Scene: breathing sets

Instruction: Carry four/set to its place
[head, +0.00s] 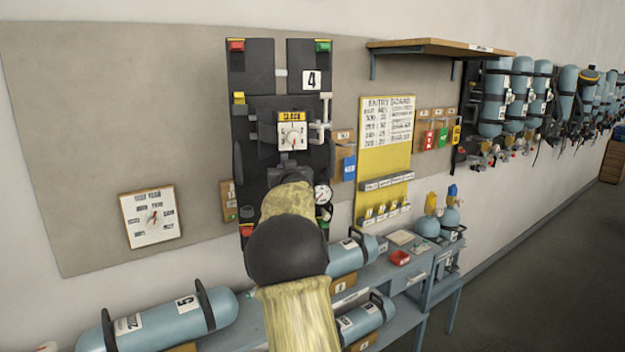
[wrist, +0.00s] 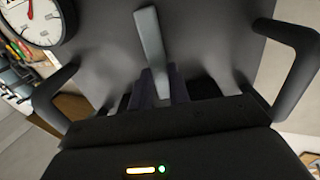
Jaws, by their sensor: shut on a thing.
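Set four (head: 255,110) is a tall dark backplate with a white "4" tag, red, green and yellow tabs, and a gauge at its lower right. In the head view it stands upright in front of the grey wall board; I cannot tell whether it touches the board. My gripper is mostly hidden behind my yellow-sleeved arm and black wrist in that view. In the wrist view my gripper (wrist: 163,85) is shut on a grey bar of the set, with dark curved handles on both sides and the gauge (wrist: 38,18) at upper left.
A blue-grey cylinder marked 5 (head: 165,322) lies at lower left, and others lie on the bench (head: 385,285). A shelf (head: 440,47) juts out at upper right. The yellow entry board (head: 372,165) hangs right of the set. More sets hang along the right wall; the floor (head: 520,270) there is clear.

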